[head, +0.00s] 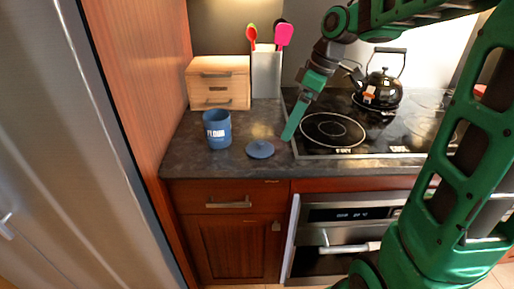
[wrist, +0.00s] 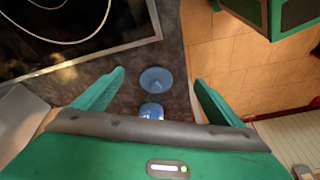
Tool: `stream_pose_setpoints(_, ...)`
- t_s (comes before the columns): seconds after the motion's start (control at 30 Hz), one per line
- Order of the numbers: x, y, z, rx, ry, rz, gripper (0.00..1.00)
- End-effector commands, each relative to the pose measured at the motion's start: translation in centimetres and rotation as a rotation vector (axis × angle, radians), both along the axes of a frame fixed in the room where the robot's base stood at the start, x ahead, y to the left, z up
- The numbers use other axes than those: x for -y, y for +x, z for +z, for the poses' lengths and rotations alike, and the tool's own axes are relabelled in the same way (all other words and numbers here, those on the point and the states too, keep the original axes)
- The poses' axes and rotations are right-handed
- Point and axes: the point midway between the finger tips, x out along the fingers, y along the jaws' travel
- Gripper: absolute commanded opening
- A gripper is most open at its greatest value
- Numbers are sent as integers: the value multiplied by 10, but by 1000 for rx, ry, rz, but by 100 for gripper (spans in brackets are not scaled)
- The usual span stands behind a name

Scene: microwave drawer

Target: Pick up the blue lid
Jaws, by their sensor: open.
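The blue lid (head: 260,150) is a round, flat disc with a small knob. It lies on the dark counter to the right of the blue flour canister (head: 217,131). My gripper (head: 288,136) points down just right of the lid, near the cooktop edge, apart from it. In the wrist view, the lid (wrist: 156,80) shows between the two spread green fingers of my gripper (wrist: 159,77), which hold nothing. A blue object, probably the canister (wrist: 151,110), shows nearer the palm, partly hidden by it.
A wooden drawer box (head: 219,84) and a utensil holder (head: 266,75) stand behind on the counter (head: 190,155). The black cooktop (head: 350,143) with a kettle (head: 380,88) is to the right. A tall steel fridge (head: 75,150) is at left.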

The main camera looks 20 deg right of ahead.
Motion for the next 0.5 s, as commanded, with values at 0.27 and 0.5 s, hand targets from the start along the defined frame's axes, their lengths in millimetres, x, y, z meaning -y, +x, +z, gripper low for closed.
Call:
stream_pose_setpoints(0.27, -38, 44, 7, 102, 29, 357, 90)
stream_pose_setpoints(0.5, -52, 48, -19, 106, 34, 385, 90)
